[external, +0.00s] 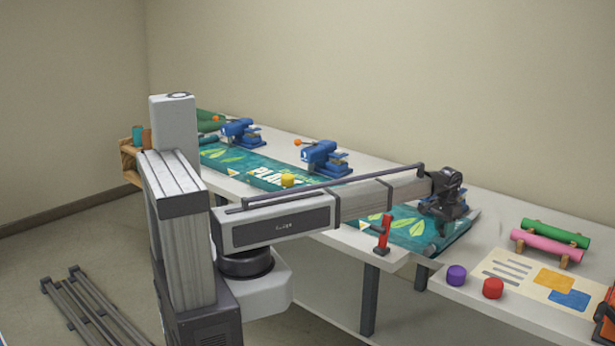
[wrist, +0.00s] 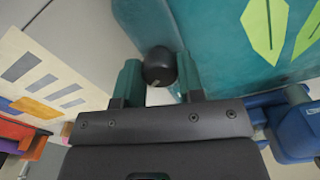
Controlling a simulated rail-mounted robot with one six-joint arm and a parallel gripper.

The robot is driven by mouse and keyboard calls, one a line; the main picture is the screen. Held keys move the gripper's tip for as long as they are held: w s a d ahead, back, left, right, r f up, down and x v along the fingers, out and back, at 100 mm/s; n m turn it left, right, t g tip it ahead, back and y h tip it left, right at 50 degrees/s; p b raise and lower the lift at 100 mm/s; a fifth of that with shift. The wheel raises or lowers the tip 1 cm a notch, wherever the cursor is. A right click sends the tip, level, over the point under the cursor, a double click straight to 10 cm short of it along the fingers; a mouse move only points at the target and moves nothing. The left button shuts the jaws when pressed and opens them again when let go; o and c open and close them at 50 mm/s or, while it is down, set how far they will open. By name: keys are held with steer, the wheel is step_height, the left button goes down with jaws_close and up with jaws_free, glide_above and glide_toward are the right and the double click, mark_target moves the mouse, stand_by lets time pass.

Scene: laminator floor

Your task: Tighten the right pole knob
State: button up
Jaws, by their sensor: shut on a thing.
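A dark round knob (wrist: 159,66) with a small light mark sits at the edge of the teal banner (wrist: 215,45) in the wrist view. My gripper (wrist: 157,72) has its two green fingers on either side of the knob and is shut on it. In the external view my gripper (external: 440,218) is low over the right end of the teal banner (external: 405,230). The knob itself is hidden there behind my wrist and gripper.
Two blue presses (external: 322,157) with orange balls stand along the table's back. A yellow cap (external: 288,180) lies on the banner. A red-handled tool (external: 384,233) is at the front edge. Purple (external: 456,275) and red (external: 493,288) caps and a printed sheet (external: 520,268) lie right.

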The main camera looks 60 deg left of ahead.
steer(key=m, duration=0.5)
steer(key=shift+m, duration=0.4)
stand_by(0.3)
steer(key=o, duration=0.9)
steer(key=shift+r, duration=0.1)
step_height(320, 180, up, 11)
steer(key=p, duration=1.1)
steer(key=shift+f, duration=0.2)
